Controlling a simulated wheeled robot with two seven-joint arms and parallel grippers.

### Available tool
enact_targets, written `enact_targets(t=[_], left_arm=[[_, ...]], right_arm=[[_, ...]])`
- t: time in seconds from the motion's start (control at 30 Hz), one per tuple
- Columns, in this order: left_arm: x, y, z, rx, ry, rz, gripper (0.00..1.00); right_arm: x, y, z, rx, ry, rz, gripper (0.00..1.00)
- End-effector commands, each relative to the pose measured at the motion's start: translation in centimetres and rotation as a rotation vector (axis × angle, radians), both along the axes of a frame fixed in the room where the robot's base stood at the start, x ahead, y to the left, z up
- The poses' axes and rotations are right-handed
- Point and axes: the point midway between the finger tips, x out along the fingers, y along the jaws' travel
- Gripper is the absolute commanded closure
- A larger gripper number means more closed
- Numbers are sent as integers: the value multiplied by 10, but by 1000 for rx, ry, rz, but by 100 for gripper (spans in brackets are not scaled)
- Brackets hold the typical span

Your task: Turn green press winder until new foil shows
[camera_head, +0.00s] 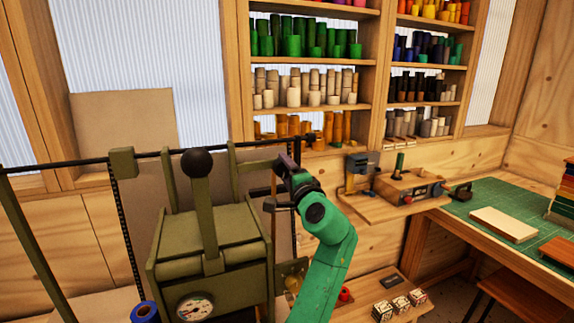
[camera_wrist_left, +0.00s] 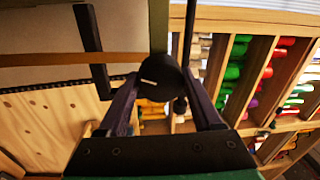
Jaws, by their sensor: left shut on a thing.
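The olive-green press (camera_head: 210,245) stands left of centre in the head view, with a ball-topped lever (camera_head: 196,163) and a round gauge (camera_head: 195,307) on its front. My left gripper (camera_head: 283,178) is at the press's upper right side. In the left wrist view its dark fingers (camera_wrist_left: 165,105) are closed around a black knob (camera_wrist_left: 160,76) with a small white mark, which looks like the winder's handle. The knob is mostly hidden in the head view. An orange-brown strip (camera_wrist_left: 60,58) runs across the left wrist view; I cannot tell if it is foil.
A dark horizontal bar (camera_head: 70,162) crosses behind the press. Shelves (camera_head: 310,107) with coloured rolls stand at the back. A small bench device (camera_head: 405,187) and a green cutting mat (camera_head: 510,205) are to the right. A blue roll (camera_head: 145,312) is at lower left.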

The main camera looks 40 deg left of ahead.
Motion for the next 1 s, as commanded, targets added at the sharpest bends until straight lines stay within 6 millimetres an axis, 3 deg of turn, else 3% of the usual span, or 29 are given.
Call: enact_targets(t=[0.03,0.63,0.67,0.73,1.0], left_arm=[[-2,1,9,21,3,2,89],[-2,1,9,43,43,3,89],[-2,1,9,43,43,3,30],[-2,1,8,42,43,3,4],[-1,0,4,36,49,1,4]], right_arm=[[0,1,4,1,0,0,50],[0,2,6,2,0,0,50],[0,2,6,2,0,0,50],[0,1,6,2,0,0,50],[0,1,6,2,0,-1,50]])
